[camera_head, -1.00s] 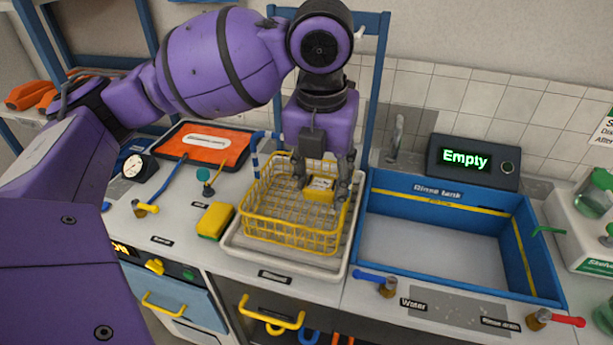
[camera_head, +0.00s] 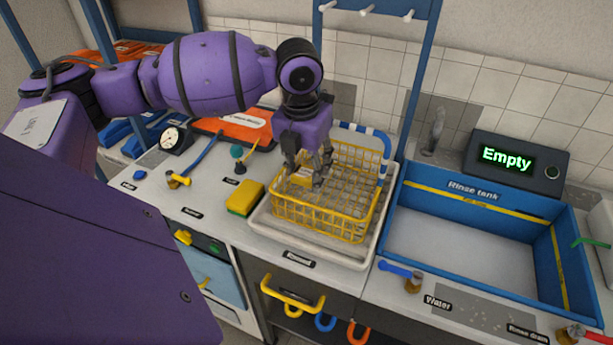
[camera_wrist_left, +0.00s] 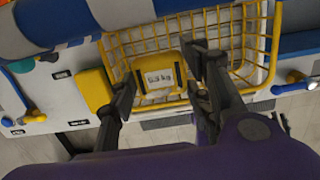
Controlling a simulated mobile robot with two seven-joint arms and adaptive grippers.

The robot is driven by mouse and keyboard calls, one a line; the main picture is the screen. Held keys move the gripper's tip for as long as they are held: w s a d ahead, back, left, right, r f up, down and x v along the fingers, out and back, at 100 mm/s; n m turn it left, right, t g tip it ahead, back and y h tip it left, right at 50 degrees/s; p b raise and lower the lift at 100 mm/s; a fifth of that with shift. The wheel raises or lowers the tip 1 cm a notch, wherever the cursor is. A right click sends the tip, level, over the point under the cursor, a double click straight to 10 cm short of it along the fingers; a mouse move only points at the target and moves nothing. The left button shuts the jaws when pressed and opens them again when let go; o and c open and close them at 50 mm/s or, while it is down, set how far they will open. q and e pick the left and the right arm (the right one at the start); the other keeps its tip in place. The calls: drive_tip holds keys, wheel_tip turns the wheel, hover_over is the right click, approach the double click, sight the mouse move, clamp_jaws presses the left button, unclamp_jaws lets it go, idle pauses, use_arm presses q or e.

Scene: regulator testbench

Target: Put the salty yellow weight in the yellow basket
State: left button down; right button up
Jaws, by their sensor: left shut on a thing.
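The yellow weight (camera_head: 299,178) has a pale label and sits between the fingers of my left gripper (camera_head: 307,174), at the back left of the yellow wire basket (camera_head: 345,232). In the left wrist view the weight (camera_wrist_left: 158,80) shows label up between the two dark fingers (camera_wrist_left: 162,80), with basket wire around it. The gripper is shut on it. Whether the weight touches the basket floor is hard to tell. The basket stands in a white tray (camera_head: 262,229) and has a blue-and-white striped handle (camera_head: 386,150). My right gripper is not in view.
A yellow-green sponge (camera_head: 245,198) lies left of the tray. The blue rinse tank (camera_head: 485,285) is at right, with a display (camera_head: 513,158) reading "Empty" behind it. A gauge (camera_head: 174,137) and an orange case (camera_head: 232,124) are at the back left.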

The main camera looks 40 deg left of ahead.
sight(305, 174)
use_arm(q)
wheel_tip(305, 174, down, 2)
drive_tip(key=shift+f, duration=0.15)
drive_tip(key=shift+d+f, duration=0.1)
drive_tip(key=shift+f, duration=0.1)
drive_tip(key=shift+s+f, duration=0.1)
drive_tip(key=shift+f, duration=0.3)
